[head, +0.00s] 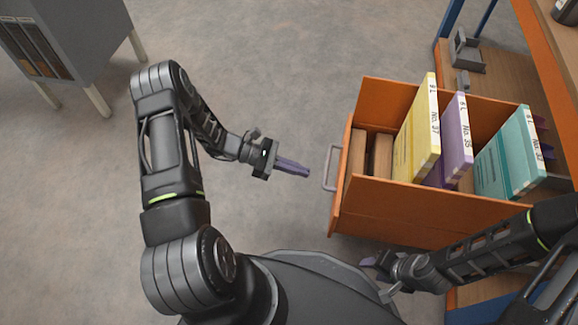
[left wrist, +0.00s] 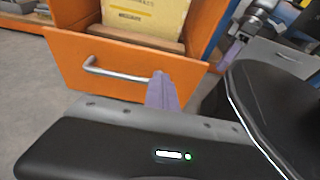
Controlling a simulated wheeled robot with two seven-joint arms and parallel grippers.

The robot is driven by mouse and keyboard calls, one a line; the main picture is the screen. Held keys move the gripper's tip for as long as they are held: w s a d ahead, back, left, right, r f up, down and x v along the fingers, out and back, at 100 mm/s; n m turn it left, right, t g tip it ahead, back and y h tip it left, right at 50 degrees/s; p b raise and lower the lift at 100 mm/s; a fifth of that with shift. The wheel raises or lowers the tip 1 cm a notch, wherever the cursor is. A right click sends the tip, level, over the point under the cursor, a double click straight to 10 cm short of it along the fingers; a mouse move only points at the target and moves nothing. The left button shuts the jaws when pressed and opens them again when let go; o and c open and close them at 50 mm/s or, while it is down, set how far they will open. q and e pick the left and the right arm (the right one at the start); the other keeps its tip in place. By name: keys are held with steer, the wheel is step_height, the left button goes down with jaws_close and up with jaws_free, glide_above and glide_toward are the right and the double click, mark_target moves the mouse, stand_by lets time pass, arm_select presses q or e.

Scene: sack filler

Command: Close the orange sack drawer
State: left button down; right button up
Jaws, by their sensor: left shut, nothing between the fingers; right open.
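The orange sack drawer (head: 385,217) is pulled out from the orange unit at the right of the head view. Its front carries a grey bar handle (head: 331,168). It holds a yellow sack (head: 416,135), a purple sack (head: 451,145) and a teal sack (head: 510,150), all standing. My left gripper (head: 306,171) is shut and empty, a little left of the handle and apart from it. In the left wrist view the drawer front (left wrist: 120,65) and handle (left wrist: 118,71) show beyond the purple fingers (left wrist: 162,78). My right gripper (head: 375,268) is open beside the drawer's near side.
A grey cabinet (head: 70,40) on pale legs stands at the upper left. Brown blocks (head: 380,155) lie in the drawer's front end. A wooden shelf (head: 500,75) with grey parts is behind the drawer. The floor left of the drawer is clear.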

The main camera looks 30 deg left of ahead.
mark_target(325, 185)
arm_select(q)
steer(key=x, duration=0.2)
steer(key=b+x, duration=0.1)
steer(key=x, duration=0.2)
steer(key=r+x, duration=0.1)
steer(key=x, duration=0.2)
steer(key=shift+d+b, duration=0.15)
steer(key=shift+b, duration=0.25)
steer(key=shift+w+d, duration=0.1)
steer(key=shift+d, duration=0.05)
arm_select(e)
steer(key=shift+w+f, duration=0.2)
steer(key=shift+f, duration=1)
arm_select(q)
steer(key=shift+d, duration=0.1)
